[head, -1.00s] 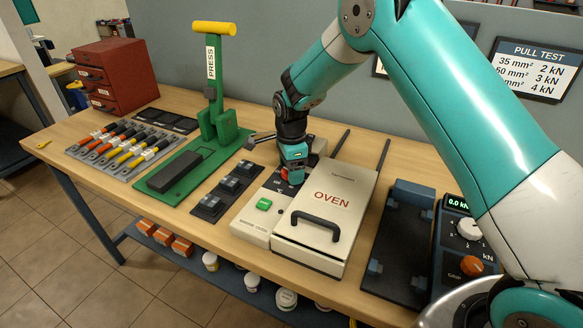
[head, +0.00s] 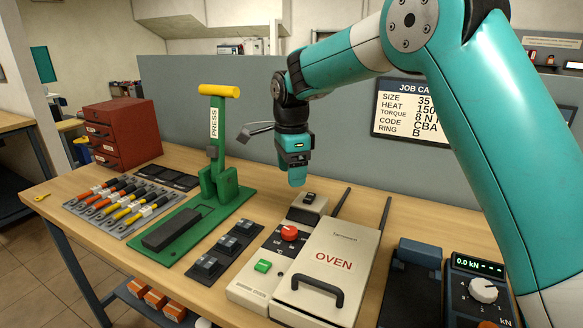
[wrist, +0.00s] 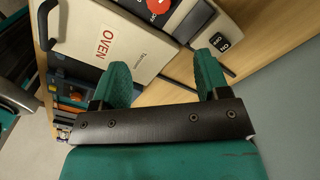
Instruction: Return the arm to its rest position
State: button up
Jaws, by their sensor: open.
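My gripper (head: 297,178) hangs above the back of the oven unit, its fingers pointing down and clear of everything. In the wrist view the two green fingers of my gripper (wrist: 160,84) are apart with nothing between them. Below it is the oven (head: 330,262), with a closed cream lid and black handle. Its red knob (head: 289,232) and green button (head: 262,266) are in plain view. The red knob also shows in the wrist view (wrist: 158,5).
A green press (head: 218,180) with a yellow handle stands left of my gripper. Cable tools (head: 125,205) lie in a rack at the left. A pull tester (head: 483,290) stands at the right. A job card (head: 418,110) hangs on the grey partition behind.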

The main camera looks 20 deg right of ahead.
jog(key=shift+r, duration=0.55)
jog(key=s+a+r+n+y, duration=0.1)
jog(key=s+a+n+y, duration=0.1)
jog(key=s+n, duration=1)
jog(key=s+a+r+n+y, duration=0.1)
jog(key=s+a+n+y, duration=0.1)
jog(key=s+n, duration=1.1)
jog(key=s+a, duration=0.1)
jog(key=s, duration=0.8)
